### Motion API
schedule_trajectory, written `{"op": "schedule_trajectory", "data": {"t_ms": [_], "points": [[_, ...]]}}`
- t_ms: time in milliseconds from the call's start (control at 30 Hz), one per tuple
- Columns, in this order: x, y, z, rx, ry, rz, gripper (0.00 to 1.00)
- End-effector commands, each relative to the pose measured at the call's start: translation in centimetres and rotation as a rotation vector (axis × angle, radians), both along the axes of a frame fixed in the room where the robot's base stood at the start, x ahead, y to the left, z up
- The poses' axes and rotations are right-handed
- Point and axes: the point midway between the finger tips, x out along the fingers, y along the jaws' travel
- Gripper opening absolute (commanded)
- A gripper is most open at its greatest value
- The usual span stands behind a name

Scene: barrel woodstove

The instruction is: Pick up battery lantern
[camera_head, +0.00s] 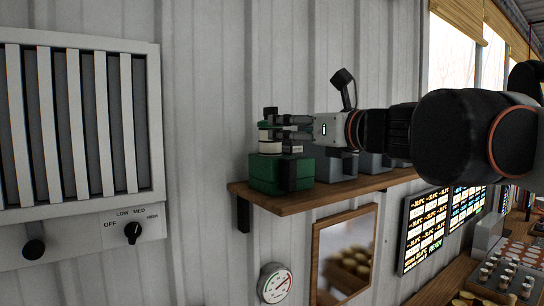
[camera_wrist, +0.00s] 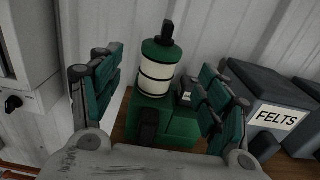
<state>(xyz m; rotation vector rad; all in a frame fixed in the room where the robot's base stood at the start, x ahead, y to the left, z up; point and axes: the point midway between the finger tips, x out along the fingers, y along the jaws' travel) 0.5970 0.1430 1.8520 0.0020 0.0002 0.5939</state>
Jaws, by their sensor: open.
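My gripper (camera_head: 285,128) reaches in from the right at lantern height. In the wrist view, my gripper (camera_wrist: 160,78) is open, with one finger on each side of the lantern and visible gaps. The fingers partly hide the lantern in the head view.
The shelf (camera_head: 290,205) also holds grey boxes to the right, one labelled FELTS (camera_wrist: 275,108). A white heater (camera_head: 140,120) hangs on the wall at left. A mirror (camera_head: 345,250), a dial gauge (camera_head: 275,283) and lit screens (camera_head: 425,228) are below. The corrugated wall is close behind.

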Motion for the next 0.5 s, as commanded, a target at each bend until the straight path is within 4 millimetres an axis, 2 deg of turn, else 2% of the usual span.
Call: {"op": "schedule_trajectory", "data": {"t_ms": [300,500], "points": [[4.6,3.2,0.0,0.000,0.000,0.002,0.70],[6.4,4.4,-0.1,-0.001,-0.001,0.001,0.70]]}}
